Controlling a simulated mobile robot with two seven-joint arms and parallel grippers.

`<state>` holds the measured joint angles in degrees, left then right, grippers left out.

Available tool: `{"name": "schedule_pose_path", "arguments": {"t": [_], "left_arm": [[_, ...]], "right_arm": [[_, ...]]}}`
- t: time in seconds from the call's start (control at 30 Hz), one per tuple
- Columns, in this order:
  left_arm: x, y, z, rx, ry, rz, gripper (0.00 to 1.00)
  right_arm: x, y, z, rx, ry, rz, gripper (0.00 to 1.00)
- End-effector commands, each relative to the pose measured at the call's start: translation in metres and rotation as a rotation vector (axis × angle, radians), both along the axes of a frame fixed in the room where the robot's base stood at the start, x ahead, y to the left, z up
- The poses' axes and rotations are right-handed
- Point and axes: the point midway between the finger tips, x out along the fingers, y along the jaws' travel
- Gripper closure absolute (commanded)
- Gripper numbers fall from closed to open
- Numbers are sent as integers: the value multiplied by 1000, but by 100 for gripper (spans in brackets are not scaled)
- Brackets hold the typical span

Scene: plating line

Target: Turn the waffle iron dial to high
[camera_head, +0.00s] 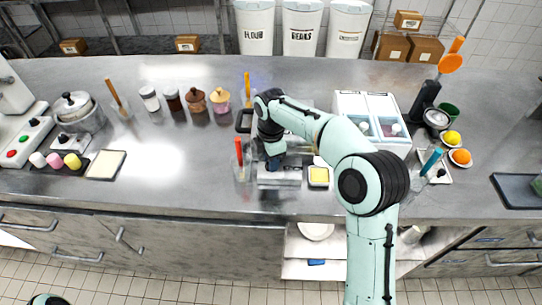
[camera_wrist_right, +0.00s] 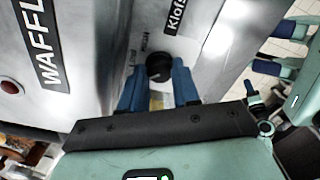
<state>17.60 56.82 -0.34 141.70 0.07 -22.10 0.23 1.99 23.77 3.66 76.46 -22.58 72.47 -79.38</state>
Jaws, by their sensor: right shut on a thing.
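The waffle iron (camera_head: 280,178) is a silver box near the counter's front edge in the head view, partly hidden by my right arm. In the right wrist view its metal face (camera_wrist_right: 100,75) carries a "WAFFL…" label and a red light. The dial's pointer and setting marks are too small or hidden to read.
A small tray with a yellow square (camera_head: 318,176) stands just right of the waffle iron. A glass with a red-handled tool (camera_head: 240,165) is close on its left. A white container box (camera_head: 372,108) stands behind right.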

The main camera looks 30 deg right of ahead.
Motion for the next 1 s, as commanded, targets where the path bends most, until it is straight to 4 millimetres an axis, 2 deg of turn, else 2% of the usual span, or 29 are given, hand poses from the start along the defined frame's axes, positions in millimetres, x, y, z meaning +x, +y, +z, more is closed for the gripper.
{"name": "schedule_pose_path", "arguments": {"t": [0.3,1.0], "left_arm": [[12,0,19,0,-13,0,100],[28,0,40,0,-31,0,100]], "right_arm": [[0,1,2,-1,0,-300,100],[1,0,1,0,-1,-966,100]]}}
